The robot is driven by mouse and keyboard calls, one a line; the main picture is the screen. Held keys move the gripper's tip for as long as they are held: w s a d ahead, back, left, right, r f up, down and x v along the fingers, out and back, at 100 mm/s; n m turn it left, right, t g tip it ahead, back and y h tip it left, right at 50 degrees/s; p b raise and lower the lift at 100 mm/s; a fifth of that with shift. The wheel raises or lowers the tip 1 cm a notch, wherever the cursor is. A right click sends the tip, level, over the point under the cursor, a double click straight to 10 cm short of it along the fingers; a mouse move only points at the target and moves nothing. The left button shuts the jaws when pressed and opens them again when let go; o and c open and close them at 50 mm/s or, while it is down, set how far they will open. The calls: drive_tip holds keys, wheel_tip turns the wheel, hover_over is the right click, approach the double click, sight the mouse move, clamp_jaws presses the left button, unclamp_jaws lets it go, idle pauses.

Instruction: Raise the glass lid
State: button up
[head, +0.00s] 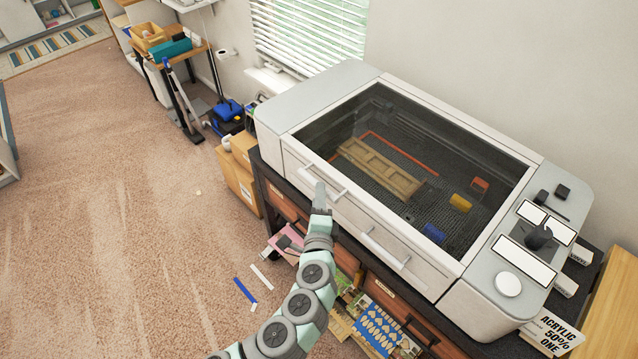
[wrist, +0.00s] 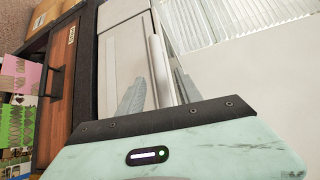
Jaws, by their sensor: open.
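The glass lid (head: 455,125) is a large dark pane in a pale frame on top of a grey-white machine, and it is down. Pale bar handles are on the machine's front, one at the left and another bar handle (head: 385,249) further right. My gripper (head: 320,193) is at the left handle, partly hiding it in the head view. In the wrist view my gripper (wrist: 158,88) is open, with the pale handle bar (wrist: 156,62) running between its two fingers. Gaps show beside the bar; I cannot tell whether either finger touches it.
Through the glass show a wooden piece (head: 378,168) and small coloured blocks. A control panel (head: 530,250) is at the machine's right. The machine stands on a dark bench with wooden drawers (head: 392,295). Cardboard boxes (head: 238,178) stand left. The carpet is mostly clear.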

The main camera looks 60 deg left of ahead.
drive_tip(key=shift+x, duration=2.4)
clamp_jaws()
